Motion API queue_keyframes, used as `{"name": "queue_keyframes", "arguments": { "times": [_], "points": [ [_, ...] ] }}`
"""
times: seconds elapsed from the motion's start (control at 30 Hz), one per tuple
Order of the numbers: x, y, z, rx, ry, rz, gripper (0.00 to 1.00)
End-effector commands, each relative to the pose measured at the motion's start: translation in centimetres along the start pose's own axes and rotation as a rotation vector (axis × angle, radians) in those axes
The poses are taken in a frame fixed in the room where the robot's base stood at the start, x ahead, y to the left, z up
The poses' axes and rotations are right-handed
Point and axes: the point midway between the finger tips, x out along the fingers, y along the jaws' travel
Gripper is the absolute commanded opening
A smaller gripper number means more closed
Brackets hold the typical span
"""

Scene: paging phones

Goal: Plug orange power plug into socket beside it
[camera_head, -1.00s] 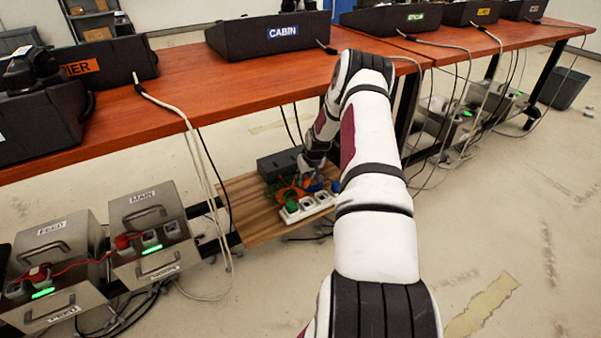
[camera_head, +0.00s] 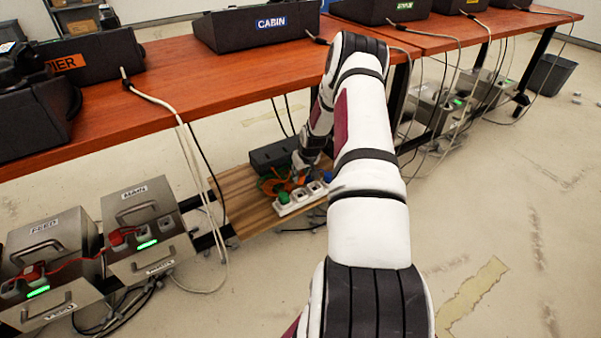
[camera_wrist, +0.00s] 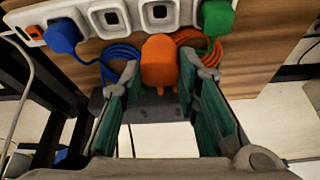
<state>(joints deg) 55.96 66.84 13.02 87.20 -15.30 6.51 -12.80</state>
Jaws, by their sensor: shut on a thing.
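The orange power plug (camera_wrist: 160,62) is between the two fingertips of my gripper (camera_wrist: 160,75) in the wrist view, which are closed on its sides. It is just below the white socket strip (camera_wrist: 184,14), apart from the sockets as far as I can tell. Two empty sockets (camera_wrist: 158,12) face up between a blue plug (camera_wrist: 62,36) and a green plug (camera_wrist: 214,18), both seated in the strip. In the head view the strip (camera_head: 297,202) lies on a wooden board, and my gripper (camera_head: 300,168) is behind it; the orange plug is hard to make out there.
The wooden board (camera_head: 240,200) is under the table (camera_head: 180,85). A dark box (camera_head: 272,155) stands behind the strip. Coiled blue (camera_wrist: 120,52) and orange (camera_wrist: 190,38) cords lie beside the plug. Metal boxes (camera_head: 150,225) stand at left, and grey cables hang from the table.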

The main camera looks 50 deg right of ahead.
Motion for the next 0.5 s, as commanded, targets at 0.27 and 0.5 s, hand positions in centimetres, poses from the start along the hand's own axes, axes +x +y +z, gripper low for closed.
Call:
{"name": "queue_keyframes", "arguments": {
  "times": [0.27,0.5],
  "points": [
    [0.7,0.0,0.3,0.0,0.0,0.0,0.01],
    [1.9,0.0,0.8,0.0,0.001,0.0,0.01]
  ]
}}
